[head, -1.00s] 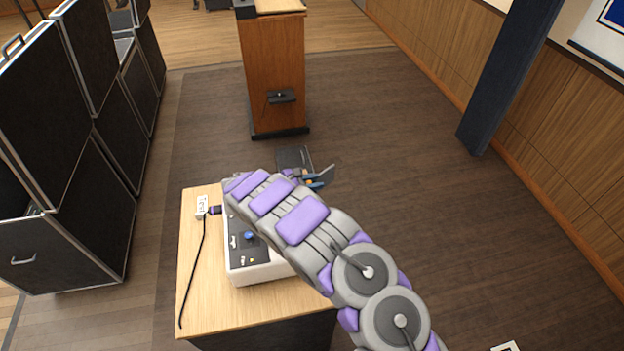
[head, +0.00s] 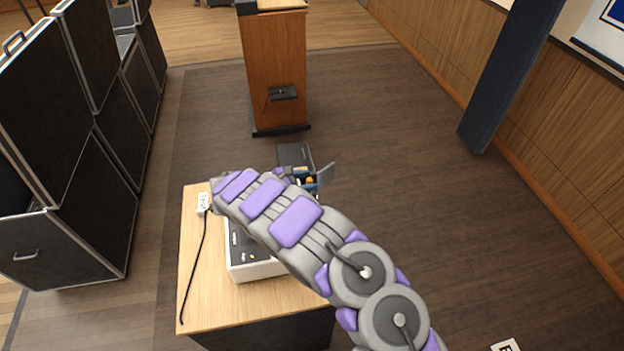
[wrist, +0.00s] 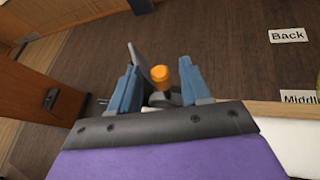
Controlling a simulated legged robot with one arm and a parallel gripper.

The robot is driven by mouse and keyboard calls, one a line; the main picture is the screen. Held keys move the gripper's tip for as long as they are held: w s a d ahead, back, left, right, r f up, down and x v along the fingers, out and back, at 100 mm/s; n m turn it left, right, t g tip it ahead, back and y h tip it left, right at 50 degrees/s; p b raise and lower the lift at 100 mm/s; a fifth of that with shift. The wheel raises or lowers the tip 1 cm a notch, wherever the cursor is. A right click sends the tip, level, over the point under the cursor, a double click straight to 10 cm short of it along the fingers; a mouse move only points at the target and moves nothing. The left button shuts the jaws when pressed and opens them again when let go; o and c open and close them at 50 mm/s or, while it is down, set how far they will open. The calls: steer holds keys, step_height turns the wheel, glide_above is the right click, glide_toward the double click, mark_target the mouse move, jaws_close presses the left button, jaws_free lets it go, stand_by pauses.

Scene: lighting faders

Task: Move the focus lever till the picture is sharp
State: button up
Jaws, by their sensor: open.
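An orange-tipped lever (wrist: 160,75) stands between the two blue fingers of my gripper (wrist: 161,85) in the wrist view. The fingers are apart, with a visible gap on each side of the orange tip. In the head view the tip shows as a small orange spot (head: 310,181) beside my gripper (head: 318,178), beyond the far side of the white device (head: 248,270). My arm covers much of this device and its dark top panel. The picture on the screen (head: 617,14) is cut off at the upper right, so its sharpness cannot be told.
The device sits on a light wooden table (head: 200,300) with a cable along its left side. Black cases (head: 75,215) stand at left, a wooden lectern (head: 275,60) beyond, and a dark pillar (head: 510,75) at right. Floor labels read "Back" (wrist: 288,35) and "Middle" (wrist: 300,97).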

steer(key=p+v, duration=0.1)
steer(key=v, duration=1.3)
steer(key=shift+a, duration=0.15)
steer(key=shift+f, duration=0.1)
